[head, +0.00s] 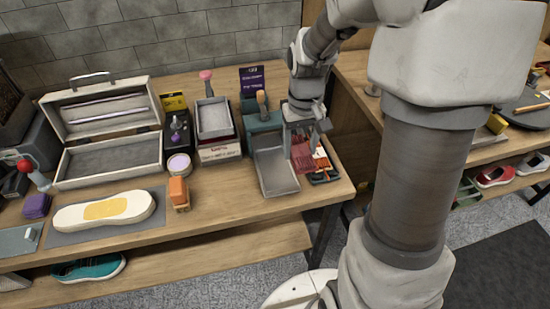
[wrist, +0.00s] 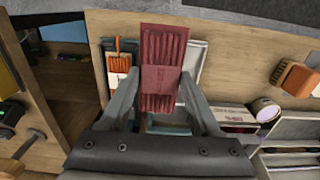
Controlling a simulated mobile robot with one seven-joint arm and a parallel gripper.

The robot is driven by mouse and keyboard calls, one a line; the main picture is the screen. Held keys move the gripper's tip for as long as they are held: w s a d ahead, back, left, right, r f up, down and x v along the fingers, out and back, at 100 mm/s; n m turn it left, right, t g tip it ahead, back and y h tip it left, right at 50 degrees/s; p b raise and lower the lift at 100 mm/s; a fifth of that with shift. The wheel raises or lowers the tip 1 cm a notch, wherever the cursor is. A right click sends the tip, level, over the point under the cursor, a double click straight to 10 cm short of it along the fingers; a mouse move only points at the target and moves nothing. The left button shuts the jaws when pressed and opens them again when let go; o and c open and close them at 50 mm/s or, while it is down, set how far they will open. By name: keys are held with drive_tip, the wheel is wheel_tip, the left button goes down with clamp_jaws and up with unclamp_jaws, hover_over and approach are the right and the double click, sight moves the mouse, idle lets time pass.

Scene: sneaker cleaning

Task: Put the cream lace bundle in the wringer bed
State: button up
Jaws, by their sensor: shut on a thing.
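My gripper (head: 302,143) is shut on a dark red lace bundle (head: 302,158) with a band around its middle. The wrist view shows this bundle (wrist: 162,50) between the fingers (wrist: 160,82). It is held at the right side of a grey, shallow tray (head: 275,172), which looks like the wringer bed, in front of a teal block (head: 262,122) with a wooden handle. The bundle hides part of the tray in the wrist view (wrist: 194,62); I cannot tell whether they touch. I make out no cream lace bundle.
An orange bundle (head: 321,163) lies on a dark holder right of the tray. To the left stand an orange block (head: 178,193), a round tub (head: 179,165), a grey tray on boxes (head: 213,118) and an open case (head: 107,160). Bare wood lies before the tray.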

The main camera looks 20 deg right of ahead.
hover_over(275, 169)
wheel_tip(275, 169, down, 4)
drive_tip(key=shift+d+f, duration=0.1)
drive_tip(key=shift+f+b, duration=0.35)
drive_tip(key=shift+f, duration=1.65)
drive_tip(key=shift+f, duration=0.1)
drive_tip(key=shift+f+b, duration=0.45)
drive_tip(key=shift+f, duration=0.05)
